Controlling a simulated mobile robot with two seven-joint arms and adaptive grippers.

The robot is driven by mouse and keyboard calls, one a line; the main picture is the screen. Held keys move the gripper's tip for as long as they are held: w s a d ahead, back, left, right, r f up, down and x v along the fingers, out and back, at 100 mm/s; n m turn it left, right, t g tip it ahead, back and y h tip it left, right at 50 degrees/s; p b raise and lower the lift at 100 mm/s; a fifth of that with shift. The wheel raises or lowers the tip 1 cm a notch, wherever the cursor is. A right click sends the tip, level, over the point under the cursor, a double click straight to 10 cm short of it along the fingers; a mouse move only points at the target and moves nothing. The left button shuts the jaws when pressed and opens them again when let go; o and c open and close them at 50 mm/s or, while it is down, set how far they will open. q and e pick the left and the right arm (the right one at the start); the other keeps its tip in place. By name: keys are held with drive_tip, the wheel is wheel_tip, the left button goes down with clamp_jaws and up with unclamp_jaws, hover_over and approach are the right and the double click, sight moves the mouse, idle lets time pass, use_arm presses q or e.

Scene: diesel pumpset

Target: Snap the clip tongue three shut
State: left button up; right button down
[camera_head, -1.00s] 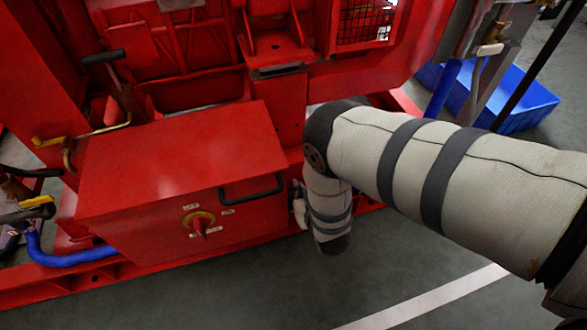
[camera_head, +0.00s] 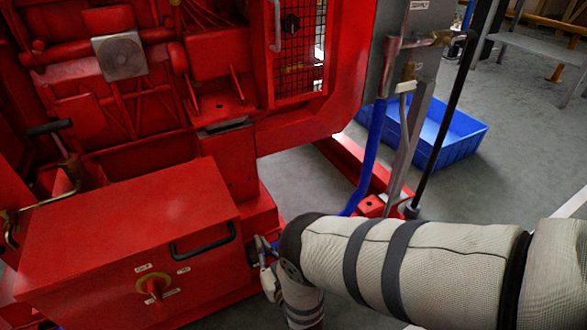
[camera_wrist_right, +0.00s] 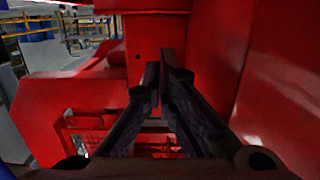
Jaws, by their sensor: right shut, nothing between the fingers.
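My right gripper (camera_wrist_right: 161,78) is shut and empty, its dark fingertips together in front of a red metal surface in the right wrist view. In the head view this gripper (camera_head: 264,250) is mostly hidden by my right arm. It shows just right of a red box (camera_head: 120,215), low beside the red machine frame; I cannot tell whether it touches. I cannot make out clip tongue three in either view. My left gripper is not in view.
The red box has a dark handle (camera_head: 204,243) and a rotary switch (camera_head: 154,286). A blue hose (camera_head: 369,155) and a black pole (camera_head: 446,125) stand to the right. A blue crate (camera_head: 455,147) lies on the floor behind them.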

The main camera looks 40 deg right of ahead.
drive_tip(key=s+a+f+p, duration=0.1)
drive_tip(key=s+a, duration=0.1)
drive_tip(key=s, duration=0.7)
drive_tip(key=s+a+f+p, duration=0.1)
drive_tip(key=s+a, duration=0.1)
drive_tip(key=s, duration=0.7)
drive_tip(key=shift+s+a+f, duration=0.2)
drive_tip(key=shift+s+f, duration=0.05)
